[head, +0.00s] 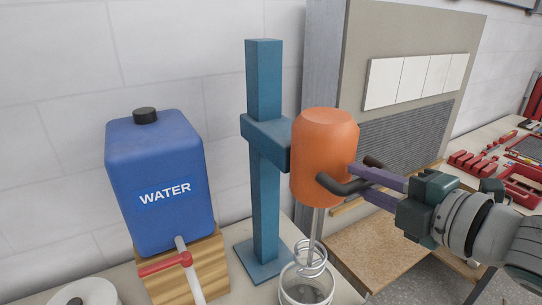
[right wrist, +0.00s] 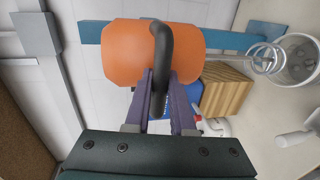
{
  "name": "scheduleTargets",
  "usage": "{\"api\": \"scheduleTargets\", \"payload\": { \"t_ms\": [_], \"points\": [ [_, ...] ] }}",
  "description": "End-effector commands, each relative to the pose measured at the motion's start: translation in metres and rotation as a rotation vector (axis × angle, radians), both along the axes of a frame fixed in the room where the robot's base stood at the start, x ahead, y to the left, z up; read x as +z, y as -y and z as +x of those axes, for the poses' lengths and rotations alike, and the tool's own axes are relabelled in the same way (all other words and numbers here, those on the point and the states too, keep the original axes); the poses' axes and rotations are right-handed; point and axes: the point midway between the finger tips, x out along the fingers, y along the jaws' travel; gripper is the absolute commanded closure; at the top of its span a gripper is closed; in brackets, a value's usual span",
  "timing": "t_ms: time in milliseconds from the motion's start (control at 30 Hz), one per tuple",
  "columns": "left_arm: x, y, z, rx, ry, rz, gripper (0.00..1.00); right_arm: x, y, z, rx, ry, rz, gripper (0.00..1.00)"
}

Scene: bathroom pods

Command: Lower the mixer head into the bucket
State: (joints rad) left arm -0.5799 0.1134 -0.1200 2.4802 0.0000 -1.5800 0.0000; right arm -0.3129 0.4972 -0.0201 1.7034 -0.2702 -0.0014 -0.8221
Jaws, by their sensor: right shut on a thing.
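The orange mixer head (head: 325,140) is mounted on a blue upright stand (head: 264,120). Its dark handle (head: 340,187) is between the fingers of my right gripper (head: 357,181), which is shut on it; the right wrist view also shows the handle (right wrist: 162,50) between the fingers (right wrist: 160,85). A metal shaft with a wire whisk (head: 311,256) hangs below the head. The light bucket (head: 306,296) stands under it, cut off by the lower frame edge. In the right wrist view the whisk (right wrist: 265,59) is at the mouth of the bucket (right wrist: 303,75). My left gripper is out of view.
A blue water container (head: 160,213) with a red-handled tap (head: 165,263) sits on a wooden block (head: 192,275) left of the stand. A grey panel with white tiles (head: 415,80) stands behind right. Red tool trays (head: 520,185) lie on the far-right counter.

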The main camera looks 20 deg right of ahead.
Motion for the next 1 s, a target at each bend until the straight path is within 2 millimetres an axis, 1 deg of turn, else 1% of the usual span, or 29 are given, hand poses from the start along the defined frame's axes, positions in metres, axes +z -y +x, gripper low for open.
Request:
{"api": "scheduleTargets", "payload": {
  "t_ms": [33, 167, 300, 400, 500, 600, 700, 800, 1000],
  "points": [
    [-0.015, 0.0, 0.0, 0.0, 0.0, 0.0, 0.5, -0.018, 0.001, -0.001, -0.003, -0.007, 0.0, 1.0],
    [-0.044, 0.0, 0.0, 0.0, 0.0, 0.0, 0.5, -0.052, 0.001, -0.001, -0.004, -0.008, 0.0, 1.0],
    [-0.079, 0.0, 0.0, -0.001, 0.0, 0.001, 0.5, -0.092, 0.001, -0.001, -0.005, -0.009, -0.001, 1.0],
    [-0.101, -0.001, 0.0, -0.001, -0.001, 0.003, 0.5, -0.119, 0.001, -0.001, -0.006, -0.009, -0.001, 1.0],
    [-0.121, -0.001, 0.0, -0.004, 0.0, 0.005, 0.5, -0.142, 0.001, -0.001, -0.005, -0.009, 0.0, 1.0],
    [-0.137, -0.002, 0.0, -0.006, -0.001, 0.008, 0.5, -0.16, 0.002, -0.001, -0.006, -0.008, -0.001, 1.0],
    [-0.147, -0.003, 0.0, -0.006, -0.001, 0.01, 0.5, -0.172, 0.002, -0.001, -0.006, -0.009, -0.001, 1.0],
    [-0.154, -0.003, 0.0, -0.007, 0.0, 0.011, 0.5, -0.18, 0.002, -0.001, -0.006, -0.008, -0.001, 1.0],
    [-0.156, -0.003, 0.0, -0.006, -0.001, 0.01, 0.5, -0.184, 0.002, -0.001, -0.006, -0.01, -0.001, 1.0]
  ]
}}
